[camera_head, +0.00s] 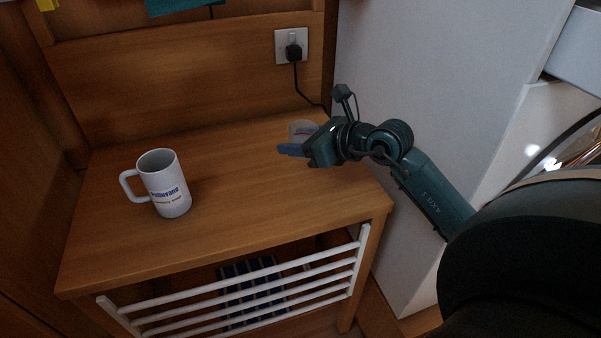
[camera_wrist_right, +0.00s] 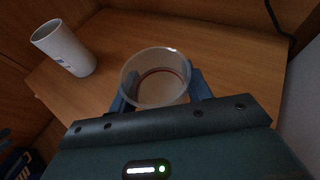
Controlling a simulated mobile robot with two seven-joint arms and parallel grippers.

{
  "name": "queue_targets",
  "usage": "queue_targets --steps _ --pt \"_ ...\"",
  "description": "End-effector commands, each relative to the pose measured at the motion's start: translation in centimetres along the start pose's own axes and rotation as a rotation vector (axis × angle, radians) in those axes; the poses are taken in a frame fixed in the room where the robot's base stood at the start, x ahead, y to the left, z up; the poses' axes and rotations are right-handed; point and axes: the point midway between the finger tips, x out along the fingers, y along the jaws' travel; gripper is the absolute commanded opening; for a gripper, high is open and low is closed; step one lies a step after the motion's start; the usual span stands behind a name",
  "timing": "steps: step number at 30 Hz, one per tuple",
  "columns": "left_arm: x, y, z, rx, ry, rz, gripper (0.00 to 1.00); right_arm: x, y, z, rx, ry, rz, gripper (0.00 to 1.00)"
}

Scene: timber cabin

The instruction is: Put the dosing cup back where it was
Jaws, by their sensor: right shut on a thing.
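The dosing cup (camera_wrist_right: 156,62) is a small clear cup with a reddish ring low inside. In the right wrist view it sits between the two blue fingers of my right gripper (camera_wrist_right: 160,92), which is shut on it. In the head view the cup (camera_head: 300,129) shows behind my right gripper (camera_head: 292,150), partly hidden, over the back right part of the wooden tabletop (camera_head: 235,180). I cannot tell whether the cup touches the wood. My left gripper is not in view.
A white mug (camera_head: 168,184) with printed lettering stands on the left of the tabletop, handle to the left. A black plug (camera_head: 293,52) sits in the wall socket, its cable running down behind. White rails (camera_head: 240,290) front the shelf below. The tabletop's middle is clear.

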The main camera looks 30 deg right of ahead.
Motion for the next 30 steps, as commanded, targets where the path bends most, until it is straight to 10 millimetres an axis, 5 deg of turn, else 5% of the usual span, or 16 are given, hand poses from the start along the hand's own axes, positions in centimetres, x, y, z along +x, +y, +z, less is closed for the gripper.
queue_targets --steps 15,28,29,30 --pt "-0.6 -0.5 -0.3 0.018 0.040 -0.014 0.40 2.6 0.2 -6.4 -0.001 0.001 0.002 0.26" --pt "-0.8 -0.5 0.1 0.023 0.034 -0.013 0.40 2.8 0.3 -6.9 -0.001 0.000 0.002 0.26" --pt "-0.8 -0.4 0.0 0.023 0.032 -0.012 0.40 2.8 0.3 -6.8 -0.002 -0.001 0.002 0.51" --pt "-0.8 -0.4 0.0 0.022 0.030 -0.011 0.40 2.8 0.3 -6.8 -0.002 0.000 0.003 0.55"
